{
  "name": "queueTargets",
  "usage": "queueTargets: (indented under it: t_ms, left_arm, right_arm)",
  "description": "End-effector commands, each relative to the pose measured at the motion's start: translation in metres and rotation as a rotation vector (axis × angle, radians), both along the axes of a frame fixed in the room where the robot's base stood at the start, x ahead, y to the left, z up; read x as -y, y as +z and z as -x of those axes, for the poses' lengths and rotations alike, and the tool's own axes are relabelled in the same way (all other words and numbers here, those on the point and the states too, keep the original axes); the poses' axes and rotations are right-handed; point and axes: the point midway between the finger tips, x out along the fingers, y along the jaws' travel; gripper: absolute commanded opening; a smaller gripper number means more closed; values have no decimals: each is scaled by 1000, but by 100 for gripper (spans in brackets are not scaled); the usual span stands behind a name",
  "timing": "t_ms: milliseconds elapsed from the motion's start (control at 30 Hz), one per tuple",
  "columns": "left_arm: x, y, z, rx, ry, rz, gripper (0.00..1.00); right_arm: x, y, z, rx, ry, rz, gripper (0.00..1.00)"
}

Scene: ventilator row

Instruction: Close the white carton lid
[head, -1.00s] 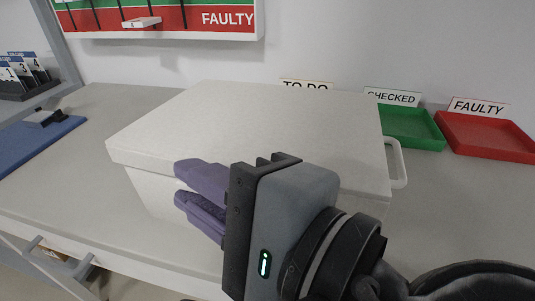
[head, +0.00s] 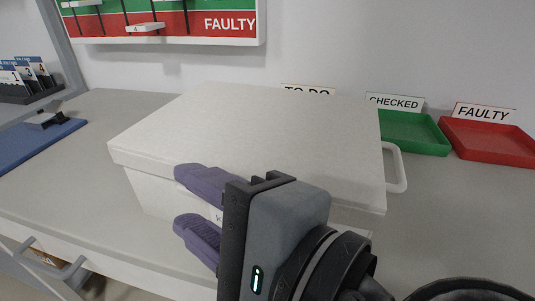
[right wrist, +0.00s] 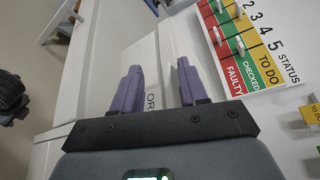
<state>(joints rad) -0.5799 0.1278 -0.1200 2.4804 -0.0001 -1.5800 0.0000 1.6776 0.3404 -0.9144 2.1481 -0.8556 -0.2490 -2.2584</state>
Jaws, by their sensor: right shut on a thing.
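The white carton lid (head: 255,135) lies over the white carton (head: 150,195) on the bench, its top nearly flat. Whether it is fully seated at the back cannot be seen. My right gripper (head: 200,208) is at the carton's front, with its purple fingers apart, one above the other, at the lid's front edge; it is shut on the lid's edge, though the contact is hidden. In the right wrist view the fingers (right wrist: 158,85) stand either side of a pale surface with partly covered lettering. My left gripper (right wrist: 10,95) shows only partly at that view's left edge.
A green tray (head: 440,148) and a red tray (head: 525,157) stand behind right of the carton. A white handle (head: 401,168) sticks out at the carton's right. A blue mat (head: 30,150) lies at left. A status board (head: 235,40) hangs on the wall.

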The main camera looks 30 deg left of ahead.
Motion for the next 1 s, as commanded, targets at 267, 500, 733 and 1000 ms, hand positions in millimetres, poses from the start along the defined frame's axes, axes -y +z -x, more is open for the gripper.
queueTargets:
  t_ms: [267, 500, 733, 1000]
  left_arm:
    - [2, 4, 0, 0, 6, 9, 40]
    - [3, 14, 0, -1, 9, 12, 40]
    - [3, 21, 0, -1, 8, 12, 40]
    - [1, 24, 0, -1, 4, 5, 40]
  right_arm:
    - [11, 0, 1, -1, -2, 7, 36]
    - [48, 8, 8, 0, -5, 3, 36]
    - [84, 13, 17, 0, -3, 2, 36]
    - [103, 16, 22, -1, -1, 0, 36]
